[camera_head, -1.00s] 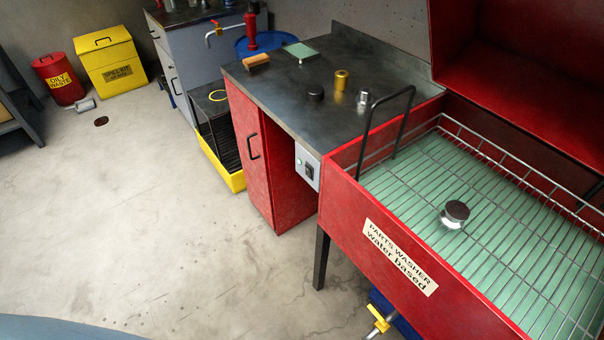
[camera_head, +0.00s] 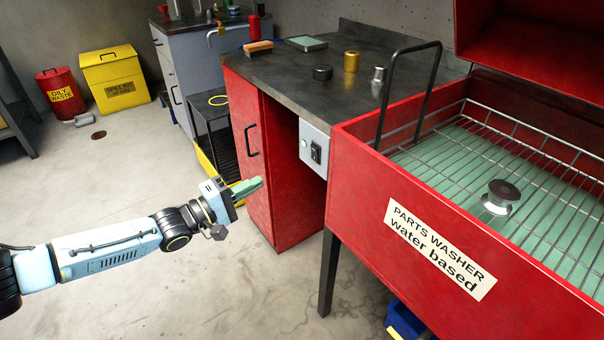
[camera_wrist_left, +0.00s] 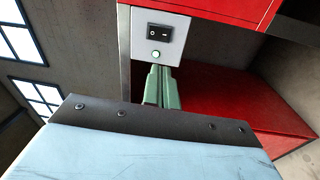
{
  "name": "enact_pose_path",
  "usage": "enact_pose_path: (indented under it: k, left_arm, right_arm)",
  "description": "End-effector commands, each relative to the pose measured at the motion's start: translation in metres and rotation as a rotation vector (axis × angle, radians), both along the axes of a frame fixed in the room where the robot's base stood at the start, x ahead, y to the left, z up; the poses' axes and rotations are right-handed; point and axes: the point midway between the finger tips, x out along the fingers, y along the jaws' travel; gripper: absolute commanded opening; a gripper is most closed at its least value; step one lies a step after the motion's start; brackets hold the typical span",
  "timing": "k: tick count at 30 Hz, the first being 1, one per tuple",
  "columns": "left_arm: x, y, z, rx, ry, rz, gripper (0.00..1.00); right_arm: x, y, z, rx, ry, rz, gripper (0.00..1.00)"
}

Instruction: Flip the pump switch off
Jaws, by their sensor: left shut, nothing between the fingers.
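The pump switch (camera_head: 316,153) is a black rocker on a small grey box (camera_head: 306,164) on the washer's left side, beside a round green light (camera_head: 304,143). In the left wrist view the rocker (camera_wrist_left: 158,33) shows near the top centre with its two marks, the green light (camera_wrist_left: 156,54) below it in the picture. My left gripper (camera_head: 262,184) is shut and empty, with green fingers pointing right, left of the box and apart from it. In the left wrist view its fingertips (camera_wrist_left: 161,70) appear just below the light. My right gripper is not in view.
The red parts washer (camera_head: 372,190) with a wire basket holds a metal part (camera_head: 500,196). A red cabinet (camera_head: 262,160) stands left of the box under a dark bench top (camera_head: 290,70) carrying several small parts.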

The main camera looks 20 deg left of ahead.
Motion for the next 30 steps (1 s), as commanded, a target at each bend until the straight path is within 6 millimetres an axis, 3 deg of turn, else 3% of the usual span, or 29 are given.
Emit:
enact_pose_path:
  k: [6,17,23,30]
  left_arm:
    - [-0.004,-0.002,0.012,-0.083,0.018,-0.039,0.00]
    - [0.001,-0.005,0.012,-0.081,0.016,-0.037,0.00]
    - [0.024,-0.024,0.015,-0.083,0.014,-0.038,0.00]
    - [0.062,-0.054,0.020,-0.080,0.014,-0.037,0.00]
  right_arm:
    - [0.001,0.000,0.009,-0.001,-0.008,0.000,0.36]
    - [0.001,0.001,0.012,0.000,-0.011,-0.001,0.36]
    - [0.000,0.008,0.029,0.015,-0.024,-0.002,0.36]
    - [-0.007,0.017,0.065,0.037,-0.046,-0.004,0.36]
